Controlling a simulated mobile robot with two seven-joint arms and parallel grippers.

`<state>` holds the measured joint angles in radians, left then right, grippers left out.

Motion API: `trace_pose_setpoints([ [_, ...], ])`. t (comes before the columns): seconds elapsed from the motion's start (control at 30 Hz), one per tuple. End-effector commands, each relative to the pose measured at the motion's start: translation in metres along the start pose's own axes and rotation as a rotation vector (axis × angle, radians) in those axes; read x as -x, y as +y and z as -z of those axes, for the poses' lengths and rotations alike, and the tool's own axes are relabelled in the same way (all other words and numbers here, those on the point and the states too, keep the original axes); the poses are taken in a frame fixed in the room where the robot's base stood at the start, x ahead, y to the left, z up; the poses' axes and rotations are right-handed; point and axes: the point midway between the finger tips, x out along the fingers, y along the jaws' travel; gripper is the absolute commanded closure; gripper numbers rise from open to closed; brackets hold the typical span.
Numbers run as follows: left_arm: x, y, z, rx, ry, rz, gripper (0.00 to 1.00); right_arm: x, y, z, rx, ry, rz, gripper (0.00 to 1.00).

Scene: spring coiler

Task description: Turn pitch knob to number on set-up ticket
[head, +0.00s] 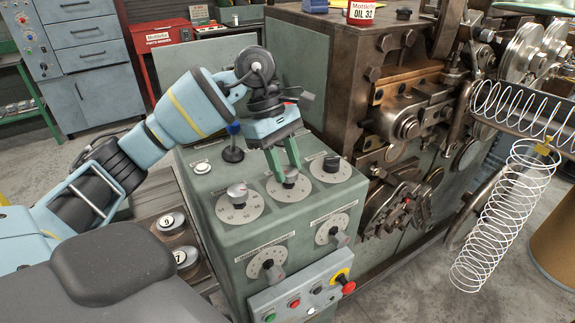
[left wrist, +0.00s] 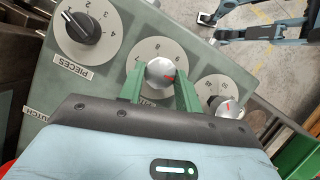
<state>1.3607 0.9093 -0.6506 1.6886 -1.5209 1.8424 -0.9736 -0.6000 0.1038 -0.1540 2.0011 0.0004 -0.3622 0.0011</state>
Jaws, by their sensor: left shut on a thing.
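My left gripper (head: 289,180) is shut on the silver middle knob (head: 288,170) on top of the green control cabinet (head: 240,222). I cannot make out a set-up ticket in either view. My right gripper is not in view.
Beside the held knob are a silver knob (head: 238,192) and a black knob (head: 331,164), labelled PIECES in the left wrist view. Two more dials (head: 268,265) are on the cabinet's front, above coloured buttons (head: 294,303). A blue-topped lever (head: 233,142) stands behind. The coiler (head: 400,120) is at right.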

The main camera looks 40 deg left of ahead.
Motion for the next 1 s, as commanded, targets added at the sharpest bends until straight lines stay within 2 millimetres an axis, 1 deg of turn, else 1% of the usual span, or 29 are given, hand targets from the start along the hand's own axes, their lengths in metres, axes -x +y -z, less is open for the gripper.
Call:
trace_pose_setpoints([
  [0.3,0.000,0.002,0.000,-0.102,0.000,0.040,0.89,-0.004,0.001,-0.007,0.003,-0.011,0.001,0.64],
  [0.8,0.001,0.001,0.000,-0.120,0.001,0.048,0.89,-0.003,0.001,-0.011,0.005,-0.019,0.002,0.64],
  [0.83,0.001,0.001,0.000,-0.120,0.001,0.048,0.65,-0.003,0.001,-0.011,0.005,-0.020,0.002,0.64],
  [1.0,0.001,0.001,0.000,-0.119,0.001,0.048,0.44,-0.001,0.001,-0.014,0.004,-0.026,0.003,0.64],
])
